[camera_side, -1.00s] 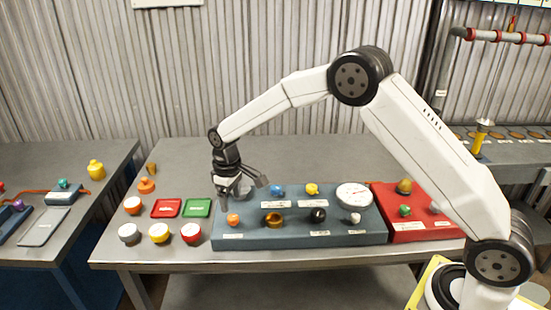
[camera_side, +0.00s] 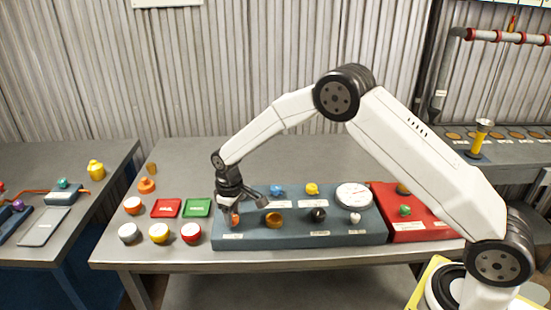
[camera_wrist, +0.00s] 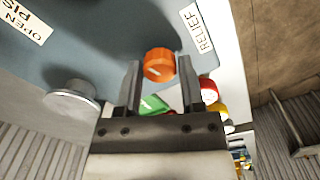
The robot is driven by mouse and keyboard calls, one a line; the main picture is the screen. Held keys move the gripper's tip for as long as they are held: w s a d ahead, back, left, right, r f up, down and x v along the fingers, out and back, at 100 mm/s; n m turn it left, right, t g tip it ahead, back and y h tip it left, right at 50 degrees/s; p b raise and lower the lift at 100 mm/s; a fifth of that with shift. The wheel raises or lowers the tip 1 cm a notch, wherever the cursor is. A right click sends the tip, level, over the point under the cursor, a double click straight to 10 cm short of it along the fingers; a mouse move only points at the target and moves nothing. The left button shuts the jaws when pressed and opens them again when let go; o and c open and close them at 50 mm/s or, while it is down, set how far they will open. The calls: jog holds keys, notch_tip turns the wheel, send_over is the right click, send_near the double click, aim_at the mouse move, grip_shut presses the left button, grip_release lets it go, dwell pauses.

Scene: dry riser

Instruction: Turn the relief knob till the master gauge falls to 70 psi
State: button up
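The orange relief knob (camera_wrist: 160,66) sits on the blue-grey panel beside a label reading RELIEF (camera_wrist: 197,28). It also shows in the side view (camera_side: 235,220) at the panel's front left, partly covered by my gripper (camera_side: 229,208). In the wrist view my gripper (camera_wrist: 158,75) is open, with one finger on each side of the knob. Whether either finger touches it I cannot tell. The white round master gauge (camera_side: 353,196) is at the panel's back right; its needle is too small to read.
The blue-grey panel (camera_side: 285,241) also carries blue, yellow, brown, black and white knobs. A red panel (camera_side: 413,229) adjoins on the right. Open bench lies behind.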

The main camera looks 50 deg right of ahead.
aim_at(233, 216)
grip_shut()
jog(key=shift+m, duration=1.3)
jog(key=o, duration=0.5)
grip_release()
jog(key=shift+r, duration=0.1)
jog(key=shift+r, duration=3.85)
